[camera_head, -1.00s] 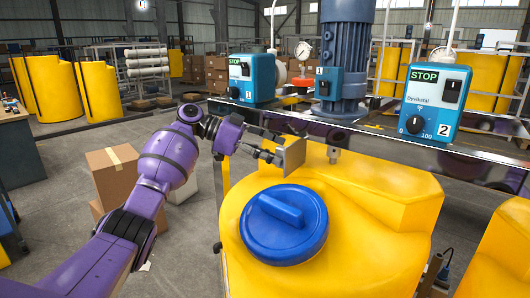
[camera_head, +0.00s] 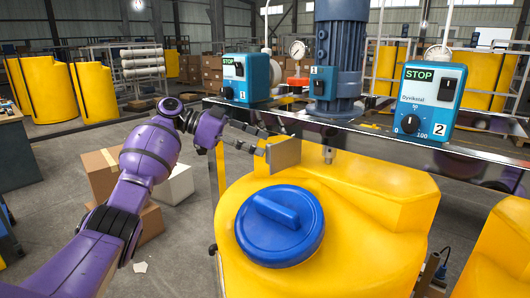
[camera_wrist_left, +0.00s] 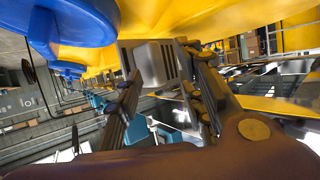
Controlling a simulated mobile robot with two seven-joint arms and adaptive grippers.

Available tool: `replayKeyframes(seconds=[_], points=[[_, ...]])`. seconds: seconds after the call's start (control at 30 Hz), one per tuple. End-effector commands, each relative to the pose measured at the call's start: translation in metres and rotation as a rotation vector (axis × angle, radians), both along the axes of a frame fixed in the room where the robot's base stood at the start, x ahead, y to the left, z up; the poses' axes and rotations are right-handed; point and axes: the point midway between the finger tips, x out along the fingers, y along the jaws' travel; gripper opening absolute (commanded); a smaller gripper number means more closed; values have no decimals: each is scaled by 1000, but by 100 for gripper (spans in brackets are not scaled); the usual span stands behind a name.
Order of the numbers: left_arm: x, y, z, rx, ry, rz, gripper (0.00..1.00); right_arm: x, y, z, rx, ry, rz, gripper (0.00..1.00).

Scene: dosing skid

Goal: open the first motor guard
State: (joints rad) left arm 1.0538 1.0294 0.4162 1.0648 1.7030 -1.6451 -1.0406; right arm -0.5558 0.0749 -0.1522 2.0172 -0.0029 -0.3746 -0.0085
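A small blue box marked 1 with a dark switch (camera_head: 323,84) sits on the front of the blue motor (camera_head: 341,50). It looks like the first motor guard, though I cannot tell for sure. My left gripper (camera_head: 264,142) is below and left of it, its two fingers apart. A grey square plate (camera_head: 284,153) stands just beyond the fingertips. In the left wrist view, the plate (camera_wrist_left: 152,64) shows between the tips of the spread fingers. I cannot tell whether a finger touches it. My right gripper is not in view.
A blue STOP box (camera_head: 245,79) stands left of the motor, another marked 2 (camera_head: 431,99) right. A dark metal beam (camera_head: 385,146) runs below them. The yellow tank (camera_head: 370,200) with a blue lid (camera_head: 280,226) fills the front. Cardboard boxes (camera_head: 104,170) are on the floor at left.

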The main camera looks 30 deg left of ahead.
Motion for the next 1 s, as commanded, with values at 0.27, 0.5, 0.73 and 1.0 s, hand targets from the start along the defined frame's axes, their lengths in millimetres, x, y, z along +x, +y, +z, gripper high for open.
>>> replayKeyframes(seconds=[0.27, 0.5, 0.73, 1.0], points=[[-33, 45, 19, 3, 7, -3, 36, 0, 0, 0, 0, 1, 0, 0], [-45, 61, 27, 4, 8, -6, 36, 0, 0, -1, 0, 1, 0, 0], [-46, 62, 27, 4, 9, -8, 36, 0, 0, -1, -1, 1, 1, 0], [-46, 62, 27, 5, 9, -8, 36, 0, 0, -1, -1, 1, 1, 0]])
